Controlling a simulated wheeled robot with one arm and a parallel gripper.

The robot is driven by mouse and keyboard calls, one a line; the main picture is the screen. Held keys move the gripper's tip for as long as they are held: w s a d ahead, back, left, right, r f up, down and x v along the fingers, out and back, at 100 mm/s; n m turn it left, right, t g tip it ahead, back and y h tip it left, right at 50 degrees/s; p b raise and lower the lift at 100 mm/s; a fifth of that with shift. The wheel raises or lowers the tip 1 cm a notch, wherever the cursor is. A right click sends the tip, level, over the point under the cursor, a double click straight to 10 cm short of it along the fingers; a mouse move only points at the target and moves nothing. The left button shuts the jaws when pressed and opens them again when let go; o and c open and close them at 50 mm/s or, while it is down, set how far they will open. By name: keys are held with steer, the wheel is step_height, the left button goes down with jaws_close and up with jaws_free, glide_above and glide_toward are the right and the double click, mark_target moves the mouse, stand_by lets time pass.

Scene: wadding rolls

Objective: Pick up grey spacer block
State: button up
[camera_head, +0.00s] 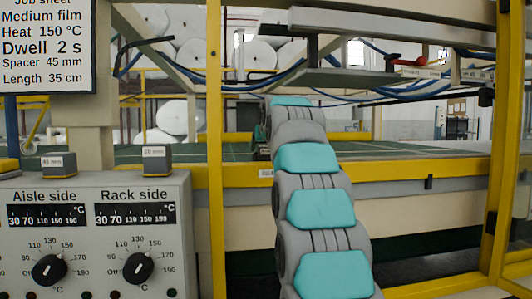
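Two grey spacer blocks sit on top of the control box (95,230) at the left. The left block (59,166) has a white label that seems to read 45 mm. The right block (157,160) has a white label whose number is too small to read surely. The blocks stand apart from each other, with bare box top between them. My grey and teal arm rises through the middle of the view, right of the box and away from both blocks.
A yellow upright post (214,150) stands between the control box and my arm. A job sheet (47,45) at upper left lists spacer 45 mm. A green-topped table with a yellow edge rail (420,172) spans behind. Blue hoses (260,85) and a grey plate (345,77) hang above.

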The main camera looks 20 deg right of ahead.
jaws_close()
stand_by(0.4)
steer(key=shift+r, duration=0.25)
steer(key=shift+r+p, duration=0.65)
steer(key=shift+r, duration=0.95)
steer(key=shift+s+d+f+b, duration=0.15)
steer(key=shift+s+b, duration=0.45)
steer(key=shift+s, duration=0.5)
steer(key=s+d+r+b, duration=0.1)
steer(key=s+d+b, duration=0.1)
steer(key=s, duration=1.1)
steer(key=shift+s+r, duration=0.3)
steer(key=shift+s, duration=0.05)
